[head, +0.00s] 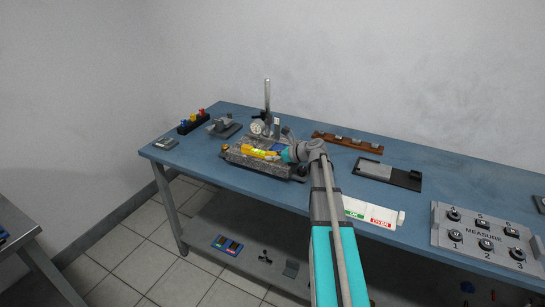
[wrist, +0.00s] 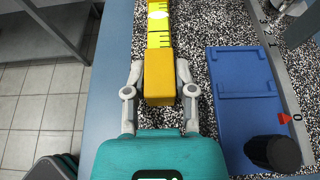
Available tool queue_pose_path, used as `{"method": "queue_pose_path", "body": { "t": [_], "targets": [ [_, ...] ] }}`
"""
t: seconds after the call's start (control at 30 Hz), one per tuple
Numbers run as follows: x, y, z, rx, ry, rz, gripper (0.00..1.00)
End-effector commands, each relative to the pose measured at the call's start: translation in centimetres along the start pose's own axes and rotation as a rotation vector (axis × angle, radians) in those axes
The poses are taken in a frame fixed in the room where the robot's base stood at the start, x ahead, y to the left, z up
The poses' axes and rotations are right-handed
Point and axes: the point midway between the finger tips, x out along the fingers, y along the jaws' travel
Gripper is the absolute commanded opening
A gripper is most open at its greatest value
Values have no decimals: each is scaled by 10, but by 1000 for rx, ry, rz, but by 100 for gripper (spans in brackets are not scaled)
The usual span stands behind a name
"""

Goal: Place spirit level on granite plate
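The spirit level (head: 258,152) is a yellow bar lying along the speckled granite plate (head: 262,167). In the wrist view, the level (wrist: 159,30) shows dark marks and a thicker orange end block. My gripper (wrist: 159,75) has its two fingers against the sides of this orange block, one on each side, and looks shut on it. The gripper also shows in the head view (head: 285,154). The granite plate (wrist: 195,45) shows under and beside the level. I cannot tell whether the level's underside touches the plate.
A blue flat block (wrist: 243,95) and a dark round knob (wrist: 273,153) are right of the level. A gauge stand (head: 267,100) rises behind the plate. A wooden rack (head: 348,143), a grey-black tray (head: 388,173) and a measure panel (head: 485,238) stand to the right on the blue bench (head: 440,180).

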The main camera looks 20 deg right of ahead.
Motion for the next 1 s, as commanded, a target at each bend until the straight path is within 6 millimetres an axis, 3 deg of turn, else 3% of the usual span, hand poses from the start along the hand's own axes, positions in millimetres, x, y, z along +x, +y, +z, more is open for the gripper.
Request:
{"method": "queue_pose_path", "body": {
  "t": [0.03, 0.17, 0.2, 0.73, 1.0],
  "targets": [
    [0, 0, 0, 0, 1, 0, 43],
    [0, 0, 0, 0, 1, 0, 67],
    [0, 0, 0, 0, 1, 0, 68],
    [-1, 0, 4, -1, 0, 1, 68],
    [-33, 1, 5, 0, 1, -1, 68]
  ]
}}
